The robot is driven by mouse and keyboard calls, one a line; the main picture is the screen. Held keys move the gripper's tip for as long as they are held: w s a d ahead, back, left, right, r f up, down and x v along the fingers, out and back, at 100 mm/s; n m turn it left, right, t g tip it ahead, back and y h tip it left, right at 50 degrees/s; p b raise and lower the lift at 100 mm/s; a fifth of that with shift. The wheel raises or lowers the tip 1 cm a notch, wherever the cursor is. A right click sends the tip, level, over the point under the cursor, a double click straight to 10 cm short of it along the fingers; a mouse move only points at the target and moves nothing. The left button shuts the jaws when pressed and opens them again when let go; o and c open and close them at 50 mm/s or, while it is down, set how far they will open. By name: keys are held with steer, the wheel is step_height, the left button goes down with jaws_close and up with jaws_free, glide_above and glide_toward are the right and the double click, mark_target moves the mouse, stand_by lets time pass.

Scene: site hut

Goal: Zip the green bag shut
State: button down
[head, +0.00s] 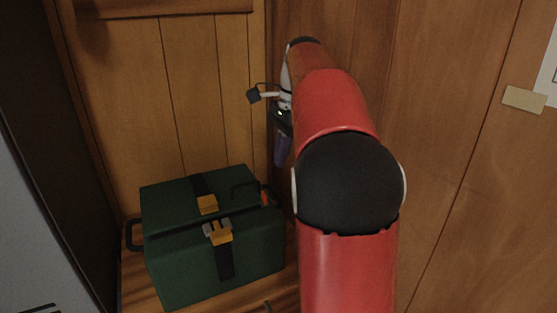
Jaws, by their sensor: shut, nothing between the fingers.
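The green bag (180,262) is a dark green, box-shaped bag at the lower left of the head view. It stands upright on a wooden surface. A black strap with yellow buckles runs over its top and down its front. Dark handles show on its left side and near its right end. A small orange-red piece (265,196) shows at its right end. I cannot make out the zip or how far it is closed. My gripper (282,162) is shut and empty, pointing down behind and above the bag's right end, apparently apart from it.
The bag stands on a wooden surface (132,272) in a corner of plank walls (190,90). A dark upright panel and a grey surface (35,210) lie at the left. A tan plate (524,99) is on the right wall. My red arm hides the middle.

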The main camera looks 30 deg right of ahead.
mark_target(268, 203)
steer(key=b+x, duration=0.2)
steer(key=x, duration=0.6)
steer(key=shift+a+r, duration=0.15)
